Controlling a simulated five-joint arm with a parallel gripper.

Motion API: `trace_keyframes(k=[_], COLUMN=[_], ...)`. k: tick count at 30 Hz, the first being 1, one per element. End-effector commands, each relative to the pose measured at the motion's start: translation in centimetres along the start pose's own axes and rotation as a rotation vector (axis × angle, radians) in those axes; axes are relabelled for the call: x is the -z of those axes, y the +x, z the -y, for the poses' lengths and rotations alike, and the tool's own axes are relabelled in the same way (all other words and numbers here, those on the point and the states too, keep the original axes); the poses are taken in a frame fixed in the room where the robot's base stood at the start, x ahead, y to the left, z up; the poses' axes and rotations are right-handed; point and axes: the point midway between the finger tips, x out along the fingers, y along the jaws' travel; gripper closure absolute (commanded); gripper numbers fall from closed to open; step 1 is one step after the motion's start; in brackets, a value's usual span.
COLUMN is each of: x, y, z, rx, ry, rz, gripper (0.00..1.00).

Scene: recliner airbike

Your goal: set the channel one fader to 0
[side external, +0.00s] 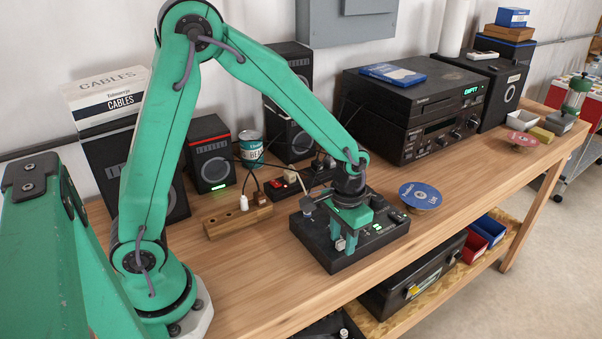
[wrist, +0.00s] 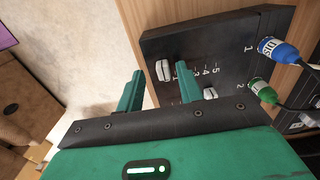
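The mixer is a black box (side external: 338,258) on the bench, and its dark panel (wrist: 205,45) fills the upper middle of the wrist view. A white fader cap (wrist: 163,70), in line with the channel 1 side, sits near the low-number end of its printed scale. The exact mark beside it is partly hidden by a finger. A second white cap (wrist: 210,93) sits farther right, on the channel 2 side. My gripper (wrist: 159,69) is open over the panel, the first cap showing between its green fingertips. Contact cannot be told. My gripper (side external: 345,244) also shows in the side view.
A blue plug (wrist: 278,52) and a green plug (wrist: 262,92) stick out of the mixer's input end. A wooden block (side external: 238,221) and a blue-topped round item (side external: 420,196) flank the mixer. Speakers and a black stereo stack (side external: 410,110) stand behind; the bench front is clear.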

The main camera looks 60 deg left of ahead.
Motion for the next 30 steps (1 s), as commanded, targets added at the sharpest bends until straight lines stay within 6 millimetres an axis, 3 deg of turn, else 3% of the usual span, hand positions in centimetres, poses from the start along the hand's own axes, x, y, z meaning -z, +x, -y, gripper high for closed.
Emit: trace_keyframes(k=[18,30], x=[0.1,0.0], y=[-6.8,-7.3], z=[-0.1,-0.1], rx=[-0.001,0.000], ry=[0.001,0.001], rz=[-0.005,-0.002], gripper=[0.64,0.64])
